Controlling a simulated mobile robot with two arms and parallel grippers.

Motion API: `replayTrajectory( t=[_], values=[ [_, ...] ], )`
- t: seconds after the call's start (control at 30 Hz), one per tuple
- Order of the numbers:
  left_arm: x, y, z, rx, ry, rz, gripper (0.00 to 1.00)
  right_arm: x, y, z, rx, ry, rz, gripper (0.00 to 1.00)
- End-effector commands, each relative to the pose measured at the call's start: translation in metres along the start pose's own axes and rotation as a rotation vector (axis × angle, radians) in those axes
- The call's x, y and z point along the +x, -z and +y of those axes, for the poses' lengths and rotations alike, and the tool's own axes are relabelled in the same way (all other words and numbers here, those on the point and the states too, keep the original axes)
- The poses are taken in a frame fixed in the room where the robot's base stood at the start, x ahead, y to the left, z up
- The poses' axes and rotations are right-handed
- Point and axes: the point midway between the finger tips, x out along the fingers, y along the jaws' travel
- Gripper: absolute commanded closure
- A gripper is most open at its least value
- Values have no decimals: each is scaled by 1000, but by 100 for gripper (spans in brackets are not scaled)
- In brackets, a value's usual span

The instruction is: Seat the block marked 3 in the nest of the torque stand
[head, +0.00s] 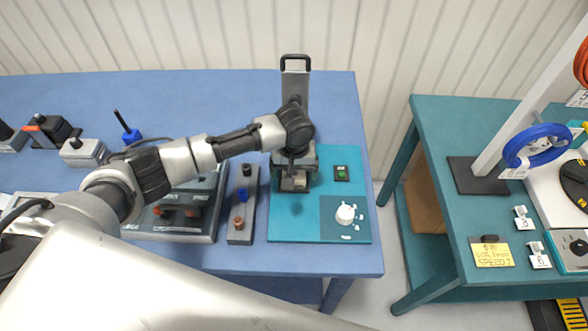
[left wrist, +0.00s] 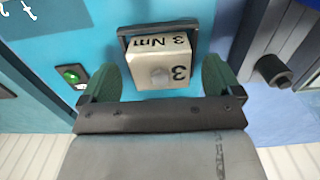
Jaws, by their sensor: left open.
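The block marked 3 (left wrist: 160,68), a pale metal block also lettered "3 Nm", is in the middle of the left wrist view. It sits at a dark-rimmed nest (left wrist: 128,33); how deep it sits cannot be told. My left gripper (left wrist: 158,82) is open, with one green finger on each side of the block; contact is not clear. In the head view my left gripper (head: 294,160) is over the torque stand, whose grey column (head: 295,82) with a black handle rises behind. My arm hides much of the stand. My right gripper is not in view.
Left are a strip with pegs (head: 240,225) and a grey tray (head: 190,225). A separate teal table (head: 445,150) is right, across a gap.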

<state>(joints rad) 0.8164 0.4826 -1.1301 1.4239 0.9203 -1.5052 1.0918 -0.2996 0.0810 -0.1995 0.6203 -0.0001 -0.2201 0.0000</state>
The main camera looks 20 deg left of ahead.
Motion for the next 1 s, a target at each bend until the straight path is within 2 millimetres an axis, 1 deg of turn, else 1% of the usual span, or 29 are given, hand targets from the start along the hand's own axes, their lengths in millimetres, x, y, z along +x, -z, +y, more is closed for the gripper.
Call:
replayTrajectory(
  t=[0.17, 0.27, 0.37, 0.6, 0.7, 0.83, 1.0],
  values=[
    [-2, 0, 0, 0, 0, 0, 7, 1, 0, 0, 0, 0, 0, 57],
    [-13, 0, 0, 1, -2, 1, 7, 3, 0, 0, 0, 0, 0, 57],
    [-30, 0, 0, 1, -3, 3, 7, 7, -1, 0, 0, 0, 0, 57],
    [-79, 1, 0, 0, -2, 4, 7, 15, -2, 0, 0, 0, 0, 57],
    [-93, 0, 0, 0, -1, 1, 7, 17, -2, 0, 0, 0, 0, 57],
    [-105, 0, 0, 1, -1, 2, 7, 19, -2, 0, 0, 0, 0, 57],
    [-108, 0, 0, 0, 0, 0, 7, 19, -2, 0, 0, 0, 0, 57]
  ],
)
